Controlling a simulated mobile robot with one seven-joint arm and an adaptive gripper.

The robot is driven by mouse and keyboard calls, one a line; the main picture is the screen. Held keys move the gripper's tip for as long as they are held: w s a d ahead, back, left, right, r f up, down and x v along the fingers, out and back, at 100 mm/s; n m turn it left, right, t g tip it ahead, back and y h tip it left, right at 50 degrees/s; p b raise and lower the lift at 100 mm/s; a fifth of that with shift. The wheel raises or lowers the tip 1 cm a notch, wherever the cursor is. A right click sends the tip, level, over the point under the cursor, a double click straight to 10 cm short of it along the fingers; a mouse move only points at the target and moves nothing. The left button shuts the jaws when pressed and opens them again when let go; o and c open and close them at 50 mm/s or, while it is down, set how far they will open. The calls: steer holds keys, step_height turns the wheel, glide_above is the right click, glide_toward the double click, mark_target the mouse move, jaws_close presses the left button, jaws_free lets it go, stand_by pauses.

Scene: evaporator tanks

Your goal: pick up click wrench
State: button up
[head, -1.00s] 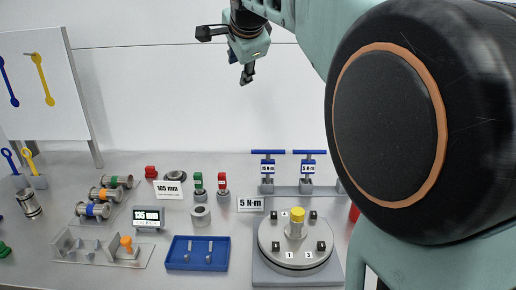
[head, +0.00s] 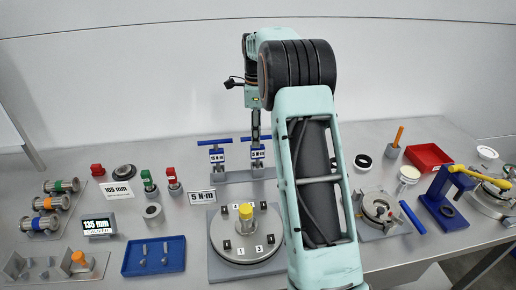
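Two click wrenches with blue T-handles stand upright in a grey rack (head: 236,177) at the back of the table. The left wrench (head: 216,155) has a white torque label that is hard to read. The right wrench (head: 258,154) has a label that seems to read 5 N·m. My gripper (head: 256,138) points down at the right wrench's T-handle. Its fingers look narrow and dark here, and I cannot tell whether they touch the handle or are closed on it. My arm covers the area just right of the rack.
A 5 N·m card (head: 202,197) lies before the rack. A round numbered plate (head: 246,238) with a yellow-topped post stands in front. A blue tray (head: 153,256) is at front left. A red tray (head: 428,157) and a blue press frame (head: 445,199) are at right.

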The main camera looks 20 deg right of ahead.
mark_target(257, 158)
steer(key=f, duration=0.4)
steer(key=f+p, duration=0.1)
steer(key=f, duration=0.4)
steer(key=shift+d, duration=0.2)
steer(key=shift+c, duration=0.4)
steer(key=shift+w+r, duration=0.1)
jaws_close()
